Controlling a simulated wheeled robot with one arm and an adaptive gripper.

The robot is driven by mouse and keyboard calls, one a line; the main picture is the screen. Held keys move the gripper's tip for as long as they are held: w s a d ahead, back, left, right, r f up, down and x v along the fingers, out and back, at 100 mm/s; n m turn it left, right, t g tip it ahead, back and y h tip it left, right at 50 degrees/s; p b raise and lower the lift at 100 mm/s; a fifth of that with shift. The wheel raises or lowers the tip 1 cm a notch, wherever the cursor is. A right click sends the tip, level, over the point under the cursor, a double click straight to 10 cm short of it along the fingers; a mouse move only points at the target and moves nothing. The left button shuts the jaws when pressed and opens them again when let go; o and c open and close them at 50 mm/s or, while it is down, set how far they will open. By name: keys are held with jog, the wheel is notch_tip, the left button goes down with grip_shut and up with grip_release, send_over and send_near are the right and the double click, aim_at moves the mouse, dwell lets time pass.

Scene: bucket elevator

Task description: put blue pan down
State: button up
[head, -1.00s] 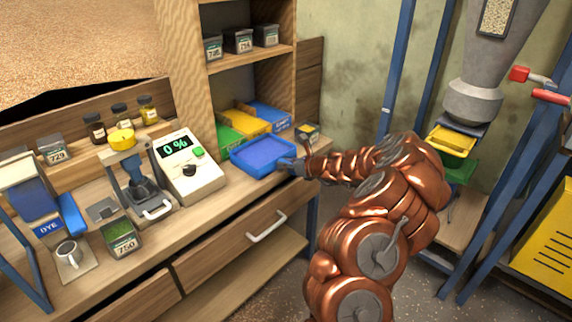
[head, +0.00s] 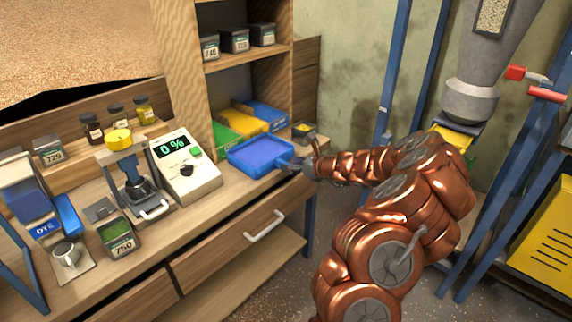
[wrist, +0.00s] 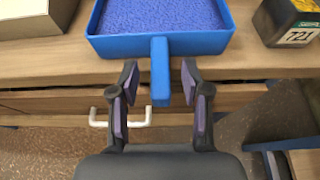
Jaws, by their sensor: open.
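The blue pan (head: 262,154) rests on the workbench, filled with blue material. In the wrist view, the pan (wrist: 226,40) sits near the counter's front edge with its handle (wrist: 160,72) sticking out toward me. My gripper (wrist: 160,72) is open, with one finger on each side of the handle and gaps between. In the head view, my gripper (head: 301,164) is just right of the pan, by the handle.
Green, yellow and blue trays (head: 249,123) stand behind the pan in the shelf. A display device (head: 184,166) reading 0 % stands to the left. A small box labelled 721 (wrist: 290,22) stands right of the pan. A drawer (head: 240,243) lies below.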

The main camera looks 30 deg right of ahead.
jog(key=v, duration=0.7)
jog(key=shift+s+r, duration=0.15)
jog(key=shift+s, duration=0.15)
jog(key=w+a+r+n+g+y, duration=0.1)
jog(key=a+r+n+y, duration=0.35)
jog(key=a, duration=0.65)
jog(key=s+a+r+n+g, duration=0.1)
jog(key=s+a+n+g, duration=0.3)
jog(key=a, duration=0.4)
jog(key=s+a+r+n+g+y, duration=0.1)
jog(key=s+a+n, duration=0.2)
jog(key=a+n, duration=0.4)
jog(key=s+a+r+n+g, duration=0.1)
jog(key=s+a+n+g, duration=0.25)
jog(key=a, duration=0.55)
jog(key=s+a+f+n+g+h, duration=0.1)
jog(key=s+a+n+g, duration=0.1)
jog(key=s+n, duration=0.35)
jog(key=s+a+f+n+g+h, duration=0.1)
jog(key=s+a+n+g+h, duration=0.15)
jog(key=s, duration=0.65)
jog(key=s+d+f+n+g+h, duration=0.1)
jog(key=s+d+n+h, duration=0.4)
jog(key=s, duration=0.8)
jog(key=d+n, duration=0.1)
jog(key=d, duration=0.1)
jog(key=shift+s+d, duration=0.2)
jog(key=shift+d, duration=0.1)
jog(key=shift+f, duration=0.1)
